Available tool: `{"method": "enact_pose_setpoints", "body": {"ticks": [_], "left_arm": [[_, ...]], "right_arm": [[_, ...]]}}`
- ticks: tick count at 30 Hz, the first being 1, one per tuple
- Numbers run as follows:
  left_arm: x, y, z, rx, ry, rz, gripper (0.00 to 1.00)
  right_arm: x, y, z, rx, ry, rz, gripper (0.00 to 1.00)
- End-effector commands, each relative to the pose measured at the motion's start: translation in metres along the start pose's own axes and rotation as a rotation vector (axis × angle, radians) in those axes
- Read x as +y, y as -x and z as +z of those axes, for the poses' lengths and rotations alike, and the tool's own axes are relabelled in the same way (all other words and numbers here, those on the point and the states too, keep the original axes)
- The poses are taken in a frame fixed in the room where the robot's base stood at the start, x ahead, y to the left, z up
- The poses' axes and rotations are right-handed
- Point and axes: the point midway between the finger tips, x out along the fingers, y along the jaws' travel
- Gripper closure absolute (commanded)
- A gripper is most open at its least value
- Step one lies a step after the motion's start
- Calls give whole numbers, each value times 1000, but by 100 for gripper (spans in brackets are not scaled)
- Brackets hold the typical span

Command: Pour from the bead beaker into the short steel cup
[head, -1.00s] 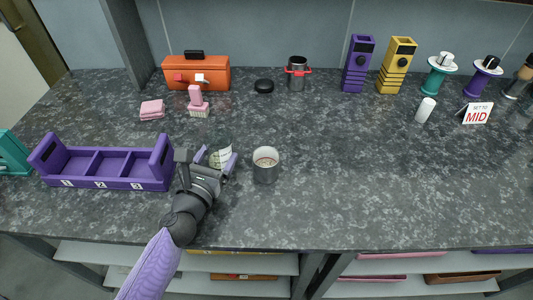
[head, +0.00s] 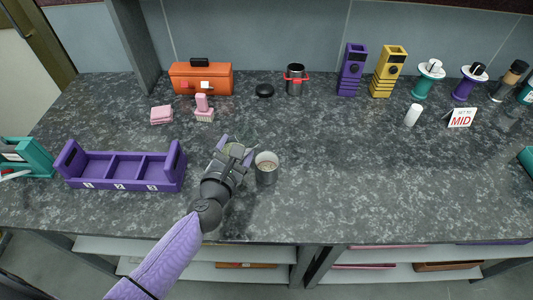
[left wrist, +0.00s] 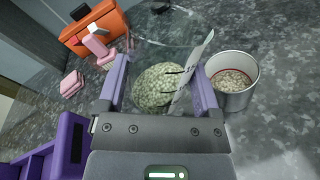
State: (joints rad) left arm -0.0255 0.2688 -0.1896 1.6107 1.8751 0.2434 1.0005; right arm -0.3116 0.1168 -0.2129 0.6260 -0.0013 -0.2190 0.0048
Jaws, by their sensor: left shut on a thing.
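The bead beaker (left wrist: 160,88) is clear glass with dark marks on its side and pale beads inside. My left gripper (head: 236,148) is shut around it, one purple finger on each side. In the head view the gripper hides much of the beaker, and I cannot tell its exact tilt. The short steel cup (head: 266,172) stands upright on the counter, close to the right of the gripper. In the left wrist view the cup (left wrist: 235,98) holds pale beads, with a red line around its inner wall just above them. My right gripper is not in view.
A purple three-compartment tray (head: 122,184) stands at the left. Pink sponges (head: 161,115), a brush (head: 204,108), an orange toolbox (head: 200,79) and a red-handled pot (head: 296,79) are behind. A sign reading MID (head: 461,118) stands at the right. The counter right of the cup is clear.

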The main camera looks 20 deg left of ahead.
Motion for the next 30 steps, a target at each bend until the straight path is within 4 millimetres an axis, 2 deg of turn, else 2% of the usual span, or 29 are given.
{"method": "enact_pose_setpoints", "body": {"ticks": [6, 12, 30], "left_arm": [[-3, 0, 12, 19, -105, 1, 87], [-9, -2, 6, 38, -197, 1, 87], [-10, -2, 5, 45, -232, 2, 87]], "right_arm": [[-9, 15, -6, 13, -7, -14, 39], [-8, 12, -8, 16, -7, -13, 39], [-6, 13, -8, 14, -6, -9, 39]]}}
